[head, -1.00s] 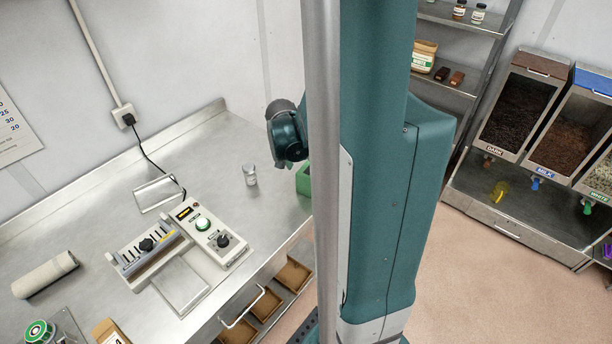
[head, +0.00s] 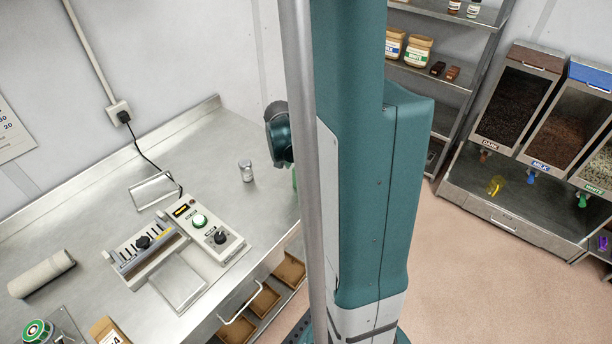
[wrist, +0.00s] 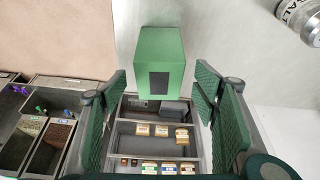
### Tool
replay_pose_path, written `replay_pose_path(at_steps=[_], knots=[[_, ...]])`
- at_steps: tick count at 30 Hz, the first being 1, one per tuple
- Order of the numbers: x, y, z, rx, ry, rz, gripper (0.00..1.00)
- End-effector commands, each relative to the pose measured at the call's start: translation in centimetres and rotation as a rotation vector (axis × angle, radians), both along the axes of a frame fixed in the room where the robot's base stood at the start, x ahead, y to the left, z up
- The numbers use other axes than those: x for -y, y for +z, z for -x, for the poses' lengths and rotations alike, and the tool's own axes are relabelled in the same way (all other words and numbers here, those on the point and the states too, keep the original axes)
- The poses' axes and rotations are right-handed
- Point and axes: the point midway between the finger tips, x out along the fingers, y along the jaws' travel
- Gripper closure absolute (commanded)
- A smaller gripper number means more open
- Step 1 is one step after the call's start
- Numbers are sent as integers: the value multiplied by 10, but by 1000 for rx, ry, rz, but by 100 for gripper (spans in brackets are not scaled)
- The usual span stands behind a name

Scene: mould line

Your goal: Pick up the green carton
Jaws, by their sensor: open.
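The green carton (wrist: 160,55) stands in the upper middle of the wrist view, with a dark rectangular patch on its near face. My gripper (wrist: 162,95) is open, with one dark green finger pad to each side and the carton between and just beyond the fingertips. No contact shows.
A control unit (head: 200,228) and a paper roll (head: 42,273) lie further left. Shelves and dispensers (head: 520,100) stand at right.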

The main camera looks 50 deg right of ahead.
Motion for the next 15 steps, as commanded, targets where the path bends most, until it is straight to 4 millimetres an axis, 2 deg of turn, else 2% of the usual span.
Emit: replay_pose_path(at_steps=[15], knots=[[3,-6,-1,0,0,0,40]])
